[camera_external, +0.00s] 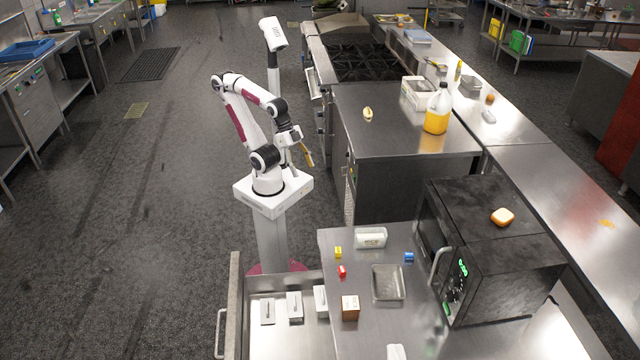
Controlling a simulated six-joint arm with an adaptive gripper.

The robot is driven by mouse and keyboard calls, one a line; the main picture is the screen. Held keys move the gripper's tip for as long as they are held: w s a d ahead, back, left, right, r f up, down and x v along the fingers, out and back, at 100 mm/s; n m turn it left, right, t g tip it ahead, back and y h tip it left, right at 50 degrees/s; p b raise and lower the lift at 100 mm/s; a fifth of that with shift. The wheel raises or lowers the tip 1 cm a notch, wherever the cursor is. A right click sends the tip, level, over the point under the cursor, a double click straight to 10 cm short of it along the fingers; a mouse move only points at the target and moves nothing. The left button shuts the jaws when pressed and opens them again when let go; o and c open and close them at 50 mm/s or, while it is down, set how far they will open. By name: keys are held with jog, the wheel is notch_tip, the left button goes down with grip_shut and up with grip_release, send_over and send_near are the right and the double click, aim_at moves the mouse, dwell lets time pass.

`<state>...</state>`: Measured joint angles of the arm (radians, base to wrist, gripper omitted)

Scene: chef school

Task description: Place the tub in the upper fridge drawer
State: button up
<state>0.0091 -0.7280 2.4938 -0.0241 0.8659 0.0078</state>
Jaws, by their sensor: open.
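A white labelled container (371,238), which looks like the tub, lies on the steel counter in front of the microwave. An open drawer (238,318) extends at the bottom of the picture, left of the counter; I take it for the fridge drawer. It holds a few white boxes (294,306). My gripper (305,154) is open beside my column, well above and behind the container and apart from it. The fingers are small, and nothing is clearly seen between them.
On the counter are a clear tray (388,283), a brown box (350,307), and small yellow (338,252), red (342,271) and blue (409,257) items. A black microwave (485,250) stands to the right. The dark floor at left is clear.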

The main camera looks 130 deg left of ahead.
aim_at(360, 231)
jog(key=w+d+n+t+h, duration=0.15)
jog(key=w+d, duration=0.25)
jog(key=w, duration=0.5)
jog(key=w+d+r+t, duration=0.15)
jog(key=w+d, duration=0.25)
jog(key=w, duration=0.4)
jog(key=w+d+f+n+t, duration=0.15)
jog(key=w+d, duration=0.25)
jog(key=w, duration=0.5)
jog(key=w+a+f+n+t+y, duration=0.2)
jog(key=w+f+n+y, duration=0.15)
jog(key=w+f, duration=0.3)
jog(key=shift+s+a+f+n+g+y, duration=0.2)
jog(key=shift+a+f+n+g+y, duration=0.15)
jog(key=shift+a+f+y, duration=0.75)
jog(key=shift+s+a+f+n+g+y, duration=0.3)
jog(key=shift+a+f+y, duration=0.25)
jog(key=shift+f+y, duration=0.9)
jog(key=shift+s+a+f+n+g+y, duration=0.2)
jog(key=shift+a+f+g+y, duration=0.2)
jog(key=shift+a+f+y, duration=0.7)
jog(key=shift+w+d+f, duration=0.1)
jog(key=shift+d+f, duration=0.15)
jog(key=shift+f, duration=0.05)
jog(key=shift+x, duration=1.25)
